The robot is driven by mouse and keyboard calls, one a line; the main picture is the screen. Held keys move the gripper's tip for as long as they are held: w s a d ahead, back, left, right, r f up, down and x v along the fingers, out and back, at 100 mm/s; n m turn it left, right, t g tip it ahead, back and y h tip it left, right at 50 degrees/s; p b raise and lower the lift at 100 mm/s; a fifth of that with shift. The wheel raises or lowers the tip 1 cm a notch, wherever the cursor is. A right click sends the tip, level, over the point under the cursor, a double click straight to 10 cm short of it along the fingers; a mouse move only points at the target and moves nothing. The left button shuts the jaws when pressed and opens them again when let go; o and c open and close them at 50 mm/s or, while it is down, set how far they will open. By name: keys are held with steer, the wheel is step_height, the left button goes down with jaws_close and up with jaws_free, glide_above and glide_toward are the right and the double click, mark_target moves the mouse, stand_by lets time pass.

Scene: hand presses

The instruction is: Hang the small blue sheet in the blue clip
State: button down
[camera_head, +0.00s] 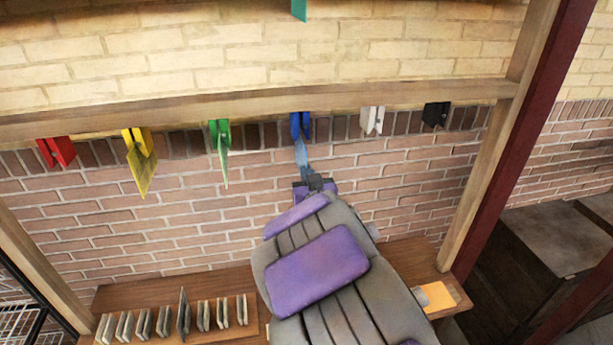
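The blue clip (300,124) hangs from the wooden beam near the middle. The small blue sheet (302,154) is a narrow light blue strip just below it. Its top reaches the clip's lower end; I cannot tell whether it sits between the jaws. Its lower end meets my gripper (311,176), which is reached up from below and appears shut on it. The fingertips are small and partly hidden by my arm.
Red (56,151), yellow (138,142), green (219,133), white (372,120) and black (435,115) clips hang along the beam (250,104). Sheets hang at the yellow and green clips. A slotted rack (175,326) and an orange sheet (437,296) lie on the bench below.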

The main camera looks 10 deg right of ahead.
steer(key=shift+r, duration=0.6)
steer(key=shift+r, duration=0.35)
steer(key=shift+r+p, duration=0.35)
steer(key=shift+r, duration=0.35)
steer(key=shift+r, duration=0.3)
steer(key=c, duration=1.8)
jaws_free()
steer(key=o, duration=0.5)
steer(key=shift+o, duration=0.4)
